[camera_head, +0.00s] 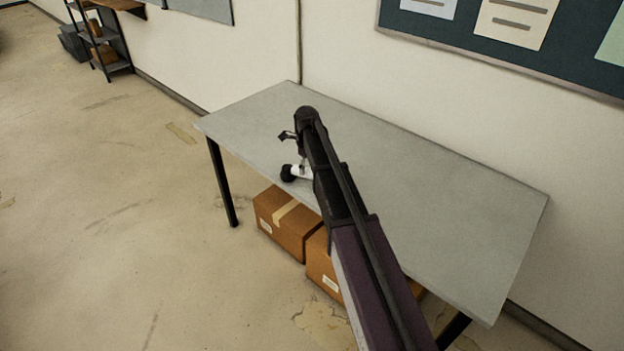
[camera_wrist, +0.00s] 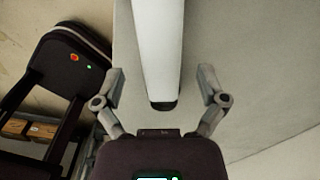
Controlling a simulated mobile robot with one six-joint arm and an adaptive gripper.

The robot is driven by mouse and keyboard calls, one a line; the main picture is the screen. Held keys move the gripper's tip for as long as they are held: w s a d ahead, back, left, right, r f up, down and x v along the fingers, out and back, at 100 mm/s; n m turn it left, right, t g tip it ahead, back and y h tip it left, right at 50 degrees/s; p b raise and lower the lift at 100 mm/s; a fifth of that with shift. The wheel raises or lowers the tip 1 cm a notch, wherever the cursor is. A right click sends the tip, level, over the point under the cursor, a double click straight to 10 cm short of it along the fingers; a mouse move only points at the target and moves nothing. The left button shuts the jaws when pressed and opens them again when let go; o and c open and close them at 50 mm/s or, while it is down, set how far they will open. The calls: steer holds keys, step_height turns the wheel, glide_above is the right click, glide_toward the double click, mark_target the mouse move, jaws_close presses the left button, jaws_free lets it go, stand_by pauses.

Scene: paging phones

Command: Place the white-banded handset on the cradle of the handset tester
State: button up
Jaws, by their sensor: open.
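In the wrist view, a long white bar with a black end (camera_wrist: 157,50), which looks like the white-banded handset, runs from the top edge down between my fingers. My gripper (camera_wrist: 161,72) is open, with one finger on each side of the bar and a visible gap to each. In the head view, a small white piece with a round black end (camera_head: 302,172) shows at the table's front edge beside my arm, partly hidden by it. It may be the same handset. I cannot make out the handset tester or its cradle in either view.
The grey table (camera_head: 440,220) stands against the wall, and its visible top right of my arm is bare. My arm hides part of the middle. Cardboard boxes (camera_head: 287,222) stand beneath the front edge. Shelves (camera_head: 104,45) are far off at the back left.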

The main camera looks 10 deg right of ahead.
mark_target(308, 170)
steer(key=shift+d+f+b, duration=0.15)
steer(key=shift+f+b, duration=1.75)
steer(key=shift+f, duration=0.25)
jaws_close()
